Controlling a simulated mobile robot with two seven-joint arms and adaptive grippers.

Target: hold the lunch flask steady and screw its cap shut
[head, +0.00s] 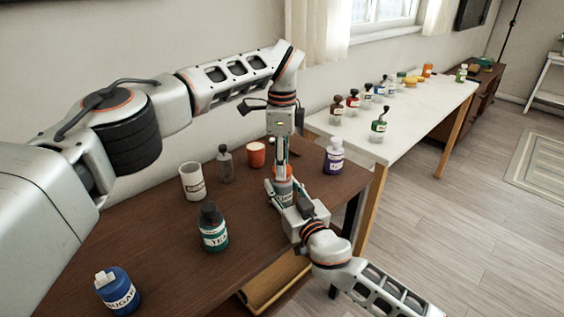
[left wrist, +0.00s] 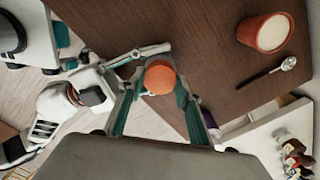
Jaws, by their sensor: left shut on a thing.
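The lunch flask (head: 285,189) stands upright near the right end of the brown table. Its orange cap (head: 283,172) is on top and shows from above in the left wrist view (left wrist: 160,77). My left gripper (head: 282,166) points straight down from above and is shut on the cap, with its teal fingers on either side in the left wrist view (left wrist: 158,90). My right gripper (head: 285,196) comes in low from the front and is shut around the flask's body, below the cap. The fingers hide part of the flask. I cannot tell how tightly the cap sits.
A red-orange cup (head: 256,155) and a spoon (left wrist: 268,72) lie close by. A white table (head: 420,115) holds several bottles.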

